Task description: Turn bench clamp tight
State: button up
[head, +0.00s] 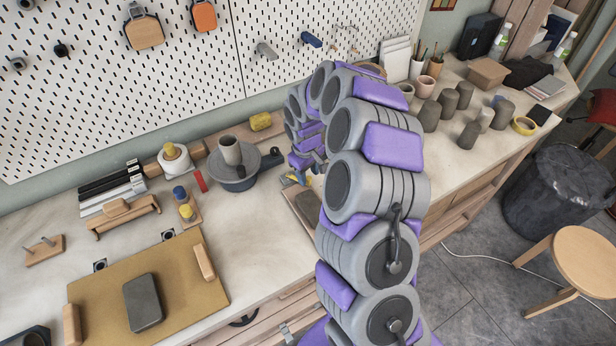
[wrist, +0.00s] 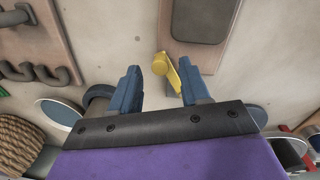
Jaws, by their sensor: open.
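The yellow clamp handle (wrist: 174,74), with a round knob at one end, shows in the wrist view on the pale bench top. It lies between my open fingers, closer to the right one; I cannot tell whether that finger touches it. My gripper (wrist: 160,84) has two blue fingers, apart and with nothing held. In the head view only a small yellow bit of the handle (head: 294,178) shows beside my gripper (head: 300,170). My arm hides the rest of the clamp there.
A wooden board with a grey pad (head: 309,208) lies at the bench's front edge beside the handle. A grey wheel with a cup (head: 232,178) stands to the left. Several grey clay cylinders (head: 448,103) stand on the right. A pegboard (head: 190,70) backs the bench.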

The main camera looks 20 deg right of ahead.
jog(key=shift+f, duration=0.85)
jog(key=shift+c, duration=0.2)
grip_shut()
